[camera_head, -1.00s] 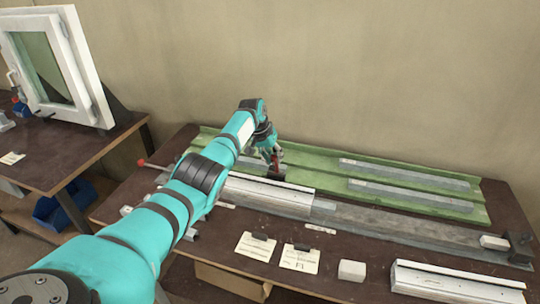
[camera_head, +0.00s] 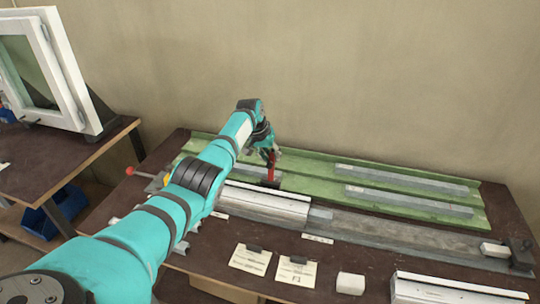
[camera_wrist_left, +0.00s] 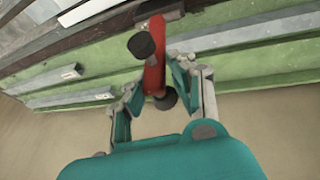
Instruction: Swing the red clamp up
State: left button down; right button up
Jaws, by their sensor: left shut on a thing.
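The red clamp (camera_head: 271,170) stands near upright at the back end of the white profile (camera_head: 265,203), in front of the green rail bed. My left gripper (camera_head: 270,154) is at the clamp's upper part. In the left wrist view the red clamp arm (camera_wrist_left: 154,72) with its black knob (camera_wrist_left: 141,45) lies between the fingers of my left gripper (camera_wrist_left: 153,88), which is shut on it. The clamp's base is partly hidden by the profile in the head view. My right gripper is not in view.
Grey bars (camera_head: 400,178) lie on the green bed (camera_head: 310,175). A second profile (camera_head: 455,290), a white block (camera_head: 350,284) and paper cards (camera_head: 296,272) lie at the front. A red-knobbed lever (camera_head: 131,171) sticks out at the left. A window frame (camera_head: 75,95) stands on the left table.

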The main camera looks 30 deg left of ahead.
pick_arm(q)
jog(key=shift+w+d+r, duration=0.3)
jog(key=shift+w+r, duration=0.05)
jog(key=shift+r, duration=0.1)
jog(key=c, duration=1.6)
grip_release()
jog(key=o, duration=0.5)
jog(key=shift+w+d+f, duration=0.15)
jog(key=shift+f, duration=0.05)
jog(key=shift+s+f, duration=0.1)
jog(key=shift+s, duration=0.1)
jog(key=shift+a, duration=0.3)
jog(key=v, duration=1.2)
jog(key=shift+s, duration=0.1)
